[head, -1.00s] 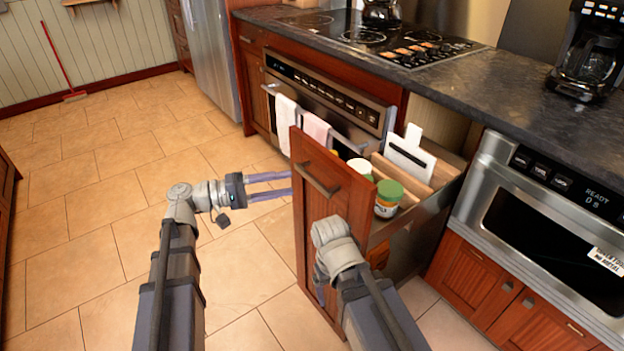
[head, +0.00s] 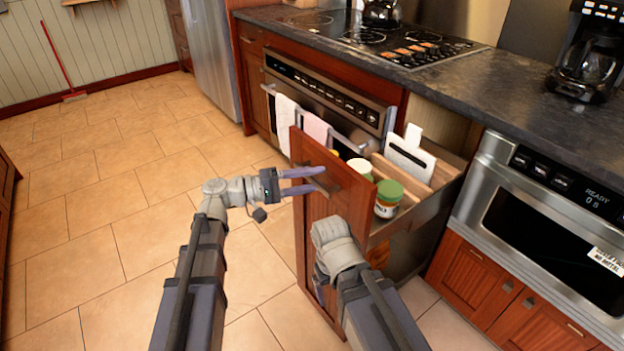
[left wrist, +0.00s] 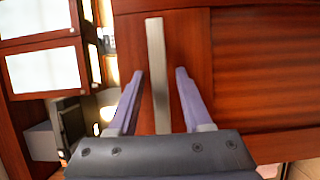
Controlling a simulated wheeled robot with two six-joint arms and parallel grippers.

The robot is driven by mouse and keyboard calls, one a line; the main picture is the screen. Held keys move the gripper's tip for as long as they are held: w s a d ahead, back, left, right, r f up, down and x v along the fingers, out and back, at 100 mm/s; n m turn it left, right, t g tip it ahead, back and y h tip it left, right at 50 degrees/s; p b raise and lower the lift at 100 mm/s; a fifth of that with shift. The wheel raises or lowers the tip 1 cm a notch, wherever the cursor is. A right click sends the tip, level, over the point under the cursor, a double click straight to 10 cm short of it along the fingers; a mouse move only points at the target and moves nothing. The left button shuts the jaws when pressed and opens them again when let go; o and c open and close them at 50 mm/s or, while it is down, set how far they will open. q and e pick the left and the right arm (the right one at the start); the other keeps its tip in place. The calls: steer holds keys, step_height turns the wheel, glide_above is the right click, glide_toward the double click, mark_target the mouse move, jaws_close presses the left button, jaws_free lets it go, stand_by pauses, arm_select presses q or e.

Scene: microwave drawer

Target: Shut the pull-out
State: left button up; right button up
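The pull-out (head: 330,215) is a tall wooden-fronted drawer that stands open from the counter, to the left of the microwave. Its bar handle (head: 318,180) is on the front panel; in the left wrist view the handle (left wrist: 157,75) shows as a pale bar between the fingers. My left gripper (head: 312,181) is open at the handle, one finger on each side; I cannot tell whether it touches. It also shows in the left wrist view (left wrist: 155,100). My right arm (head: 340,245) is in front of the drawer panel, and its gripper's fingers are hidden.
The pull-out holds green-lidded jars (head: 388,197) and a white board (head: 409,155). An oven with towels (head: 287,120) is to its left, a microwave (head: 545,235) to its right. A coffee maker (head: 585,60) stands on the counter.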

arm_select(q)
jaws_close()
stand_by(1.2)
